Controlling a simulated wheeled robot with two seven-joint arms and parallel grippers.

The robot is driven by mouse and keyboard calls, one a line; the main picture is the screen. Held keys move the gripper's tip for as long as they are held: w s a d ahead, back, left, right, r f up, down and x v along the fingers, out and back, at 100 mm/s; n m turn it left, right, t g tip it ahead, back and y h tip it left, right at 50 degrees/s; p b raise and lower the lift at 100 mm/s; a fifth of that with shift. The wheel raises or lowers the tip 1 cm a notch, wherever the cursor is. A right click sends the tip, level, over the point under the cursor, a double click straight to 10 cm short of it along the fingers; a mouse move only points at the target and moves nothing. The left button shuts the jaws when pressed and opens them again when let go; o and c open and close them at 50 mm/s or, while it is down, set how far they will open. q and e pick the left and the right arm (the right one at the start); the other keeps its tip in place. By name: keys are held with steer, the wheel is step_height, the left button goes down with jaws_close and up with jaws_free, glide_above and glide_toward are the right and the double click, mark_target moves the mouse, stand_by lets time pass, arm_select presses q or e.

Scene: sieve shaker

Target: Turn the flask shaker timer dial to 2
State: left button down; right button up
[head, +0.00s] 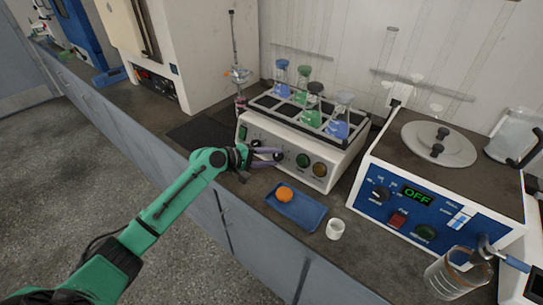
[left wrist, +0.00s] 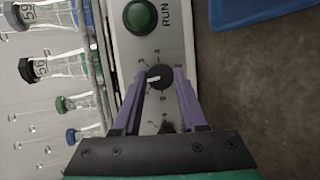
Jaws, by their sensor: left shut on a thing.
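The flask shaker (head: 296,158) is a white box with a rack of stoppered flasks on top. Its timer dial (left wrist: 158,77), a small black knob with a white pointer mark, is on the front panel next to a green RUN button (left wrist: 140,16). My left gripper (head: 277,156) reaches the panel from the left. In the left wrist view its purple fingers (left wrist: 161,76) are shut on the dial, one on each side. The pointer points to the left in that view. The printed numbers around it are small and partly hidden, so the exact setting is unclear. My right gripper is not in view.
A blue tray (head: 306,213) with an orange lid (head: 284,194) and a white cup (head: 335,229) stand in front of the shaker. A blue-panelled device (head: 372,217) reading OFF is at right, with a glass beaker (head: 447,279) near the front edge.

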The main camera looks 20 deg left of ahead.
arm_select(q)
steer(key=shift+m, duration=0.6)
steer(key=shift+g, duration=0.3)
steer(key=shift+c, duration=2.2)
jaws_free()
steer(key=v, duration=1.4)
steer(key=shift+s+r+b, duration=0.25)
steer(key=shift+s+b, duration=0.05)
steer(key=shift+b, duration=0.15)
